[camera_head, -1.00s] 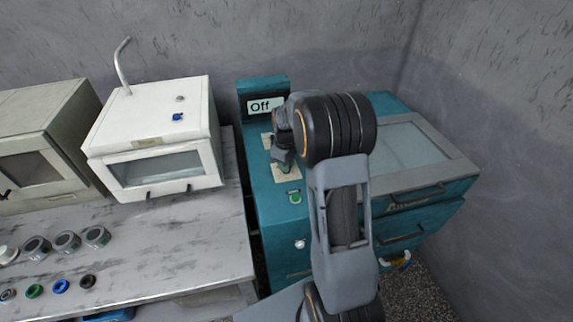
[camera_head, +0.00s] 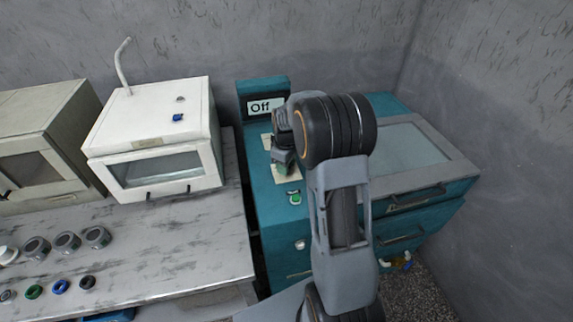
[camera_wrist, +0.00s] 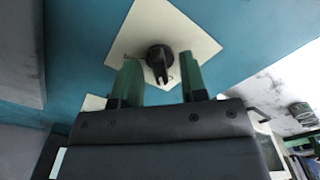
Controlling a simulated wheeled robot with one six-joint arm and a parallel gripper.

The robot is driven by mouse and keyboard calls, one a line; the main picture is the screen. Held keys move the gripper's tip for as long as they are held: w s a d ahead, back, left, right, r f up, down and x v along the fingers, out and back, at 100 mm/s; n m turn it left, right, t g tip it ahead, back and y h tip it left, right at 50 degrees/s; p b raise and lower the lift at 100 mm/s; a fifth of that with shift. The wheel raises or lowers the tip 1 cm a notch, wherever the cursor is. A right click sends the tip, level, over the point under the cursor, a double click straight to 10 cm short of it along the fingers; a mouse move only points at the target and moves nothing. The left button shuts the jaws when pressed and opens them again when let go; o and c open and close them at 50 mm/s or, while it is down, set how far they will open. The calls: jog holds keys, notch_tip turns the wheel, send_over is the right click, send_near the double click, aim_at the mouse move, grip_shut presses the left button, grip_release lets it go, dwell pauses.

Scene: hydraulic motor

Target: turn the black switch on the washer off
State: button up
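The washer (camera_head: 268,210) is the teal machine in the head view, with a display (camera_head: 265,106) that reads "Off". The black switch (camera_wrist: 160,56) is a round knob with a grip on a pale square plate (camera_wrist: 190,25) in the wrist view. My gripper (camera_wrist: 161,78) is open, with its two green fingers apart below and to either side of the switch.
A green button (camera_head: 295,199) and a round white knob (camera_head: 300,244) are on the washer's panel below my gripper. A second pale plate (camera_head: 267,142) is above. A white oven (camera_head: 155,150) stands on the worktable (camera_head: 170,230) to the left. A wall is at right.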

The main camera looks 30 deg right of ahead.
jog(key=shift+r, duration=0.1)
notch_tip(320, 180, up, 14)
jog(key=shift+f+b, duration=0.2)
jog(key=shift+b, duration=0.15)
dwell(0.7)
jog(key=s+a+m+t, duration=0.2)
jog(key=s+a, duration=0.3)
jog(key=s, duration=0.5)
jog(key=s+a+f+m+t, duration=0.1)
jog(key=s+a+m, duration=0.3)
jog(key=s, duration=0.6)
jog(key=shift+a+f+m+t, duration=0.3)
jog(key=shift+a+m+t, duration=0.1)
jog(key=shift+a+t, duration=0.15)
jog(key=shift+s, duration=0.1)
